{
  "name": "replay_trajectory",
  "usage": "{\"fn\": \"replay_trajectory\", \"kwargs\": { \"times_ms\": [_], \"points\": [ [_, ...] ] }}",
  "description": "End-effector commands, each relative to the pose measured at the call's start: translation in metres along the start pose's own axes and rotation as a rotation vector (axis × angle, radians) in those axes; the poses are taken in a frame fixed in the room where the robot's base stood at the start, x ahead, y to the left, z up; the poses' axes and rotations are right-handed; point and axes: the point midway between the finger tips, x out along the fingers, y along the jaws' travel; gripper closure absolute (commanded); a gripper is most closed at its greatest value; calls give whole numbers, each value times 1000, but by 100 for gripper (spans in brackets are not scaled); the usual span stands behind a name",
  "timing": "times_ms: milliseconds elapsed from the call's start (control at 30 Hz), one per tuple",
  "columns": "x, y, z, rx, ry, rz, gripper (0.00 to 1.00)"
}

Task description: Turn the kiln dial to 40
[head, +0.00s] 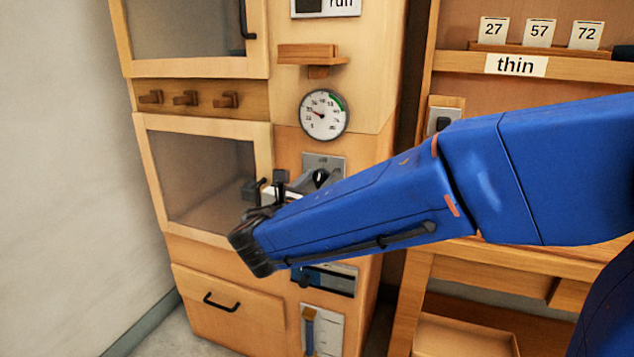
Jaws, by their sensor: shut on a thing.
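The needle points left and slightly up; the numbers are too small to read surely. Below it is a grey metal plate (324,162) with a dark dial knob (321,177), largely hidden by my arm and gripper. My gripper (307,184) is at this knob, below the gauge, and is shut on it. The fingertips and the knob's setting cannot be made out clearly.
A small wooden shelf (311,56) juts out above the gauge. Wooden pegs (186,98) and a glass-fronted door (205,177) are to the left. A slider panel (321,328) and a drawer (228,309) are below. A shelf marked "thin" (516,65) is at right.

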Motion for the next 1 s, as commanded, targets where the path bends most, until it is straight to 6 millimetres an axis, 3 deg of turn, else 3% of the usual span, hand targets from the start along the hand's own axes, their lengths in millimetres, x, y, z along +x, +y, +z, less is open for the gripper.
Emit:
{"fn": "replay_trajectory", "kwargs": {
  "times_ms": [700, 1000],
  "points": [
    [0, -3, -1, 638, 1, 0, 89],
    [0, -4, -2, 826, 1, -1, 89]
  ]
}}
